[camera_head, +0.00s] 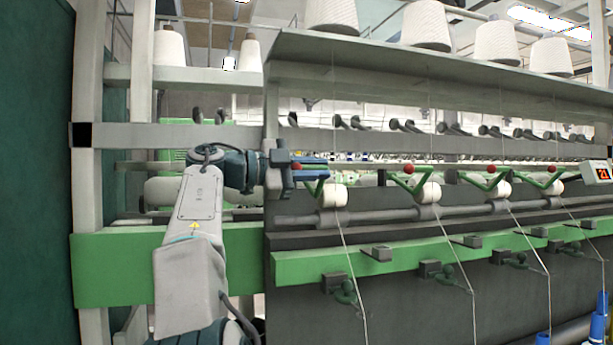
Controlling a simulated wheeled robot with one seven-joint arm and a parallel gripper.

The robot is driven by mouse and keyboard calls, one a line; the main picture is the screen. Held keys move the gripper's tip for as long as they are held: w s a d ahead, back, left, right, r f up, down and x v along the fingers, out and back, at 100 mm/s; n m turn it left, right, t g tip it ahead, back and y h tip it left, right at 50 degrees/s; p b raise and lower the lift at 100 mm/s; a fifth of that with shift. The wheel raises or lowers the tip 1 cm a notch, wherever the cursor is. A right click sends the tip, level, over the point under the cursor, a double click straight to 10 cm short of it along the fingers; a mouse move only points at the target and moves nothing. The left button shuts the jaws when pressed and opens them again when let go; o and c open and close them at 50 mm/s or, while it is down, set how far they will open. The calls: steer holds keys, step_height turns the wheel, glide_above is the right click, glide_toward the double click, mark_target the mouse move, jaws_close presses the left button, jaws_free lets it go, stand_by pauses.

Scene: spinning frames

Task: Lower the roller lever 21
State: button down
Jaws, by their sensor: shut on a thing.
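My gripper (322,170) reaches in from the left at the height of the roller levers. It is shut on the leftmost green roller lever (317,187), whose red knob (296,167) shows at the blue fingers. The fingers hide much of this lever, and the exact grip point is unclear. A white yarn roller (334,196) sits just below and right of the fingers. Further right are more green levers with red knobs, the nearest one (408,182) apart from my gripper. No number is readable on the held lever.
A display with red digits, seemingly 21, (602,172) is at the far right. Thin yarns run down from white cones (427,26) past the rollers. A green rail (440,241) with small guides crosses below. A frame post (271,150) stands close behind my wrist.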

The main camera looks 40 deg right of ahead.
steer(key=shift+f, duration=0.25)
stand_by(0.3)
steer(key=c, duration=1.4)
jaws_free()
steer(key=shift+w, duration=0.1)
steer(key=shift+c, duration=0.2)
steer(key=v, duration=1.4)
steer(key=shift+p, duration=0.4)
steer(key=shift+d, duration=0.1)
